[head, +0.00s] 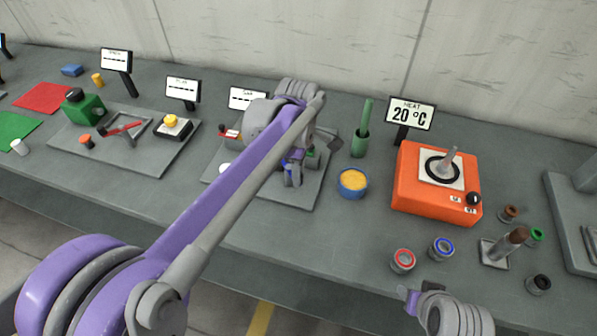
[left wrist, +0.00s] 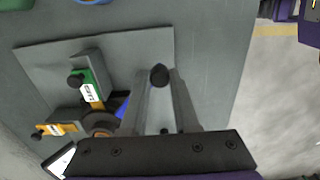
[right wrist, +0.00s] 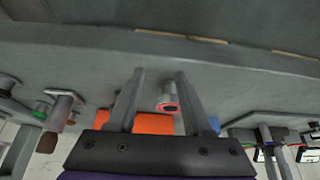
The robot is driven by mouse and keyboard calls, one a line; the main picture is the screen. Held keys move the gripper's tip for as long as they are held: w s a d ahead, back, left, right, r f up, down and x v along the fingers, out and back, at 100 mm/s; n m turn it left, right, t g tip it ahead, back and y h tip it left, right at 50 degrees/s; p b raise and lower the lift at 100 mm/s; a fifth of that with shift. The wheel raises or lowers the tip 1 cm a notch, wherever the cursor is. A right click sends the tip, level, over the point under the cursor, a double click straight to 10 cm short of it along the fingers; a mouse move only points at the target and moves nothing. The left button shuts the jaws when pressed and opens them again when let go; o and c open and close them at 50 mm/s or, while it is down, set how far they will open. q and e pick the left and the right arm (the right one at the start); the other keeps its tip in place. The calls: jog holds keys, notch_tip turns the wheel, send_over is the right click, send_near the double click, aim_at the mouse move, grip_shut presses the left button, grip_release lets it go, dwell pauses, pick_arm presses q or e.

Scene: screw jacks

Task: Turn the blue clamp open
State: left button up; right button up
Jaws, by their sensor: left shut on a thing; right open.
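The screw-jack fixture stands on a grey plate (left wrist: 40,60) in the left wrist view. A blue part (left wrist: 122,107), apparently the blue clamp, shows beside a green part (left wrist: 92,92) with a label, and is partly hidden by my left gripper. My left gripper (left wrist: 163,76) is shut with a dark round knob (left wrist: 159,75) between its fingertips. The knob seems to belong to a handle bar, but its link to the blue part is hidden. In the head view my left arm covers most of the fixture. My right gripper (right wrist: 158,72) is open and empty near the table's front edge.
An orange heater (head: 410,195) stands right of the fixture, with a blue bowl (head: 352,184) and green cup (head: 359,145) between. Red-ringed (head: 402,261) and blue-ringed (head: 441,248) jars stand near the front edge. Other fixtures stand at left.

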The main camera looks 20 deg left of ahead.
pick_arm(q)
grip_shut()
jog(key=a+m, duration=0.7)
jog(key=m, duration=1.1)
jog(key=shift+w+a, duration=0.15)
jog(key=shift+a, duration=0.2)
dwell(0.4)
jog(key=o, duration=0.9)
grip_release()
